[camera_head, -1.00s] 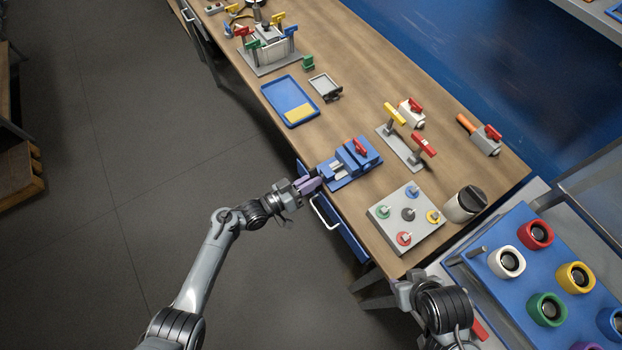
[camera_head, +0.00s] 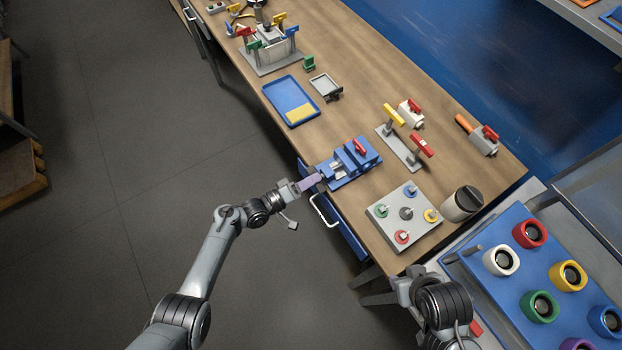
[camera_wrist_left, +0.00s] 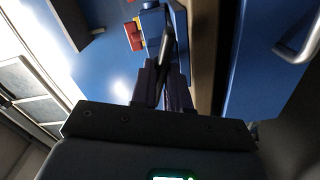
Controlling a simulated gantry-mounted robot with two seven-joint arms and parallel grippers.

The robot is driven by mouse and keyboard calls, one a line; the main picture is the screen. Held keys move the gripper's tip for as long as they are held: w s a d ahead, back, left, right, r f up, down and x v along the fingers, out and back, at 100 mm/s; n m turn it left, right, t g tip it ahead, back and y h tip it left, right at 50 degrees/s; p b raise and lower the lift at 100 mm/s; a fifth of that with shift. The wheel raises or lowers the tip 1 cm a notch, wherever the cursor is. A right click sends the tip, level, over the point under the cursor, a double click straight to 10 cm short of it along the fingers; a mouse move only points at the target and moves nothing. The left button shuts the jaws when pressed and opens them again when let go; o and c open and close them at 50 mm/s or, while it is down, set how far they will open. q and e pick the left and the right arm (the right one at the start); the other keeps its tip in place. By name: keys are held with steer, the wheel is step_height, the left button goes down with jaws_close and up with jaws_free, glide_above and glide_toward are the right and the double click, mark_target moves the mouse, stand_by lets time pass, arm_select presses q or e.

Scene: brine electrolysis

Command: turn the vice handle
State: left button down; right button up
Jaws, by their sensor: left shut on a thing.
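The blue vice (camera_head: 350,163), with a red part (camera_head: 359,146) on top, sits at the bench's front edge. Its screw end points toward my left gripper (camera_head: 314,181). The purple fingers are shut at that end. In the left wrist view, the dark vice handle (camera_wrist_left: 168,45) runs between the fingertips (camera_wrist_left: 164,75), and part of the blue vice (camera_wrist_left: 151,22) shows behind it. The handle is mostly hidden in the head view. My right gripper (camera_head: 402,290) is low in the head view, and its fingers are not clear.
A blue drawer front with a handle (camera_head: 323,211) is below the vice. A grey board with coloured knobs (camera_head: 385,222) and a grey canister (camera_head: 462,204) stand to the right. A blue tray (camera_head: 279,92) lies farther back.

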stand_by(0.3)
arm_select(q)
steer(key=c, duration=1.2)
jaws_free()
steer(key=shift+a, duration=0.1)
steer(key=p+v, duration=0.1)
steer(key=v, duration=0.9)
steer(key=shift+s+a, duration=0.25)
steer(key=shift+a, duration=0.05)
